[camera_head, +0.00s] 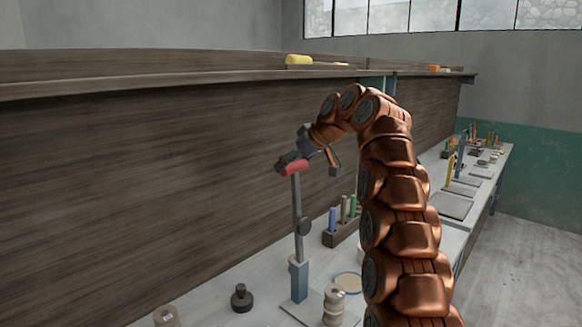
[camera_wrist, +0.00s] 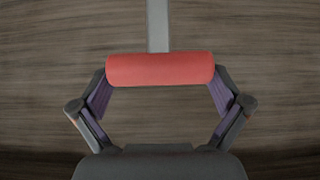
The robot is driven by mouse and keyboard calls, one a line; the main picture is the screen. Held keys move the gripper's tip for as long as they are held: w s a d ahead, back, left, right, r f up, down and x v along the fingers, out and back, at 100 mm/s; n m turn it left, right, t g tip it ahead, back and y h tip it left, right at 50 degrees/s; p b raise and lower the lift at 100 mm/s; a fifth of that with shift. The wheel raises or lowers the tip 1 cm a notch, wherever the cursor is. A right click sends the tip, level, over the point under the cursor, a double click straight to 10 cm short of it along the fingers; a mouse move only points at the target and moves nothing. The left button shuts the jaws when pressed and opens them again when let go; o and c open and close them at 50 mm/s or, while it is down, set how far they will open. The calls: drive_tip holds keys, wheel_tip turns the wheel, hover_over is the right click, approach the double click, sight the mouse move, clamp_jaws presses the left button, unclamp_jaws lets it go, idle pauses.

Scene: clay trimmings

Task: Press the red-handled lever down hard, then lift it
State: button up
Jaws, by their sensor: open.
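The red handle (camera_head: 294,168) tops the grey lever (camera_head: 297,215), which stands nearly upright on a blue-grey post (camera_head: 298,280) on the bench. My gripper (camera_head: 307,157) is up at the handle's height, beside it. In the wrist view the red handle (camera_wrist: 160,69) lies crosswise between the spread fingers of my gripper (camera_wrist: 160,92), with one finger near each end. Whether the fingers touch its ends I cannot tell. The grey lever bar (camera_wrist: 157,25) runs away from the handle to the top of the picture. My gripper is open.
A dark wooden wall panel (camera_head: 150,180) rises close behind the lever. A dark weight (camera_head: 241,298), a beige spool (camera_head: 334,304) and a rack (camera_head: 341,233) with coloured sticks stand around the post. The bench continues right behind my arm.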

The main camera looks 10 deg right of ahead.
drive_tip(key=v, duration=0.5)
drive_tip(key=shift+s+d+r, duration=0.15)
drive_tip(key=shift+s, duration=0.15)
drive_tip(key=shift+s, duration=0.2)
drive_tip(key=s+d+f+m+g+h, duration=0.1)
drive_tip(key=s+f, duration=0.8)
drive_tip(key=s, duration=0.9)
drive_tip(key=s+d+f+m+g+h, duration=0.2)
drive_tip(key=s+f, duration=0.8)
drive_tip(key=s, duration=0.8)
drive_tip(key=s+d+f+m+g+h, duration=0.1)
drive_tip(key=s+f+m+g, duration=0.4)
drive_tip(key=s+f, duration=0.5)
drive_tip(key=s+h, duration=0.1)
drive_tip(key=s, duration=0.7)
drive_tip(key=shift+s+d+g+h, duration=0.25)
drive_tip(key=shift+d+g+h, duration=0.05)
drive_tip(key=shift+d+h, duration=0.1)
